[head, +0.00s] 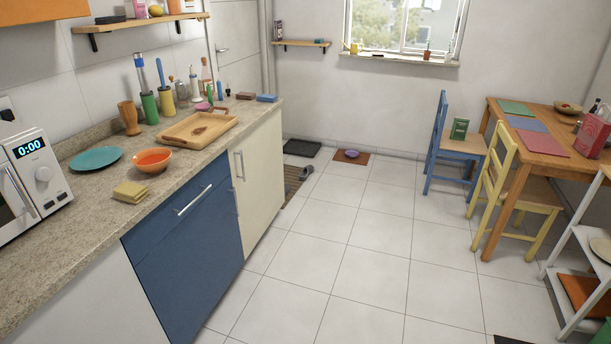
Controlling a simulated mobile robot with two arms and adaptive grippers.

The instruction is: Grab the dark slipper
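A small dark grey slipper (306,172) lies on the floor in the head view, past the far end of the counter. It is at the edge of a brown striped mat (292,184), which the cream cabinet partly hides. The slipper is small in the picture, and its exact shape is hard to tell. Neither of my grippers is in view.
The counter with a blue cabinet door (187,234) runs along the left. A black tray (302,148) and a brown mat with a purple bowl (351,155) lie beyond the slipper. A blue chair (437,140) and wooden table (507,178) stand right. The middle tiled floor is clear.

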